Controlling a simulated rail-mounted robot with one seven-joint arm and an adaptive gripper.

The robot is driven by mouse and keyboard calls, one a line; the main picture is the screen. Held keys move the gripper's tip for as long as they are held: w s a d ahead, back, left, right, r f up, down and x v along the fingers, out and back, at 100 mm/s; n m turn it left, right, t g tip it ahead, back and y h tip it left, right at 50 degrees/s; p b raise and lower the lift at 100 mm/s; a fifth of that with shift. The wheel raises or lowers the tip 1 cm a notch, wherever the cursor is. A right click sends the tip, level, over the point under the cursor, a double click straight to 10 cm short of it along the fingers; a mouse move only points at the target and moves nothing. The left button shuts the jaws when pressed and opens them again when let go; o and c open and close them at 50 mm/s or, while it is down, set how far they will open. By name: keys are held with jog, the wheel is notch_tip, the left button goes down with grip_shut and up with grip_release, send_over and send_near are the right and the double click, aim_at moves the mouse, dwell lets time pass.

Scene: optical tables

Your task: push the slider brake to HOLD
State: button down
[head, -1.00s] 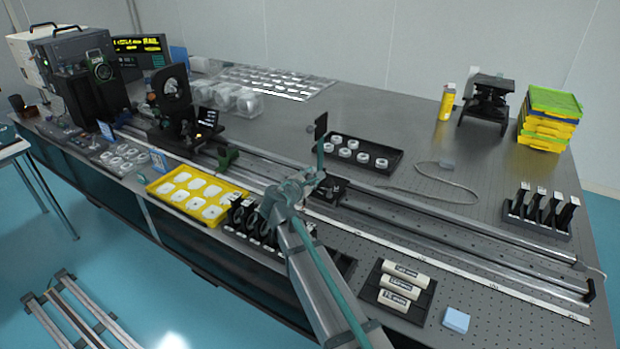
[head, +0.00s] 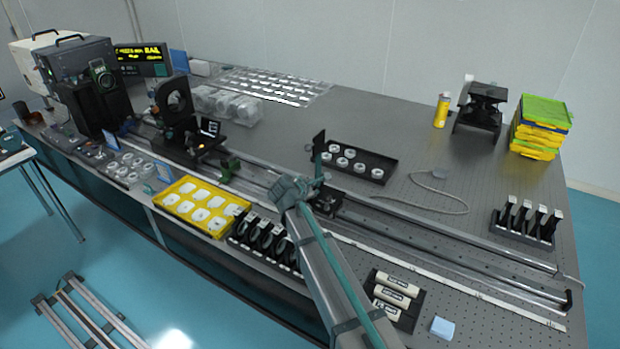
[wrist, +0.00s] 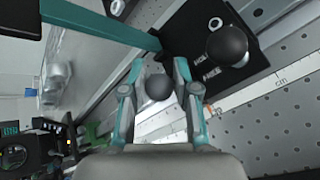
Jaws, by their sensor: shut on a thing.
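A large round black knob (wrist: 227,45) stands beside the labels. My gripper (head: 300,187) is at the near left side of the slider. In the wrist view my gripper (wrist: 158,68) has its teal fingers on either side of a smaller round black knob (wrist: 158,87), shut on it. The knob's stem is hidden.
A black tray of white rings (head: 378,173) lies behind the slider. A yellow tray (head: 236,214) and a rack of dark round mounts (head: 262,238) stand in front of the rail, left of my arm. The rail (head: 450,250) is clear to the right.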

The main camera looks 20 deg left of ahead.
jog(key=g+p, duration=0.1)
jog(key=w+g+p, duration=0.1)
jog(key=p, duration=0.1)
jog(key=w+g+p, duration=0.1)
jog(key=p, duration=0.1)
jog(key=shift+d+r+g+y, duration=0.1)
jog(key=shift+r+g+y, duration=0.15)
jog(key=shift+g+y, duration=0.05)
jog(key=shift+w+d+f+g+p, duration=0.1)
jog(key=shift+w+f+g+p, duration=0.15)
jog(key=shift+g+p, duration=0.55)
jog(key=shift+f, duration=0.15)
jog(key=shift+s+d+f, duration=0.1)
jog(key=c, duration=0.9)
grip_release()
